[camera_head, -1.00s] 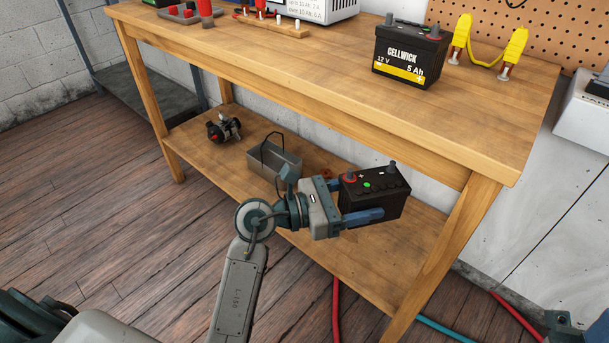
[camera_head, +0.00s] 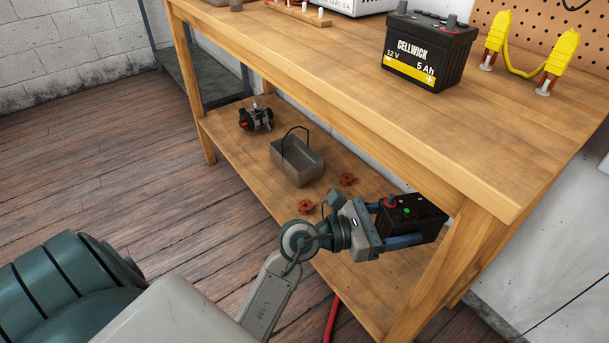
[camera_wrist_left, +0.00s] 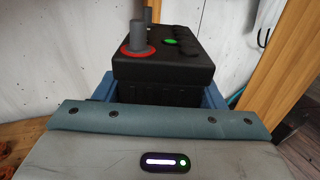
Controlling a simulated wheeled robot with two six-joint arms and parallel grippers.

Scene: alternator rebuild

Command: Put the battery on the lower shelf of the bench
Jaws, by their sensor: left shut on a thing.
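A black battery (camera_head: 425,228) with a red-ringed terminal and a green dot on top is between the blue fingers of my left gripper (camera_head: 408,221). The gripper is shut on its sides, and the battery is upright. It is beneath the bench top, over the right end of the lower shelf (camera_head: 355,275). I cannot tell whether its base touches the shelf. In the left wrist view the battery (camera_wrist_left: 165,72) sits between the fingers, its lower part hidden by the gripper body. Another battery (camera_head: 425,50), labelled Cellwick, stands on the bench top (camera_head: 330,60). My right gripper is not in view.
A grey metal bin (camera_head: 297,165) with a handle, an alternator (camera_head: 256,117) and two copper-coloured parts (camera_head: 347,179) are on the lower shelf, left of the battery. The bench's front right leg (camera_head: 440,270) is close to the battery. Yellow clamps (camera_head: 495,40) stand on the top.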

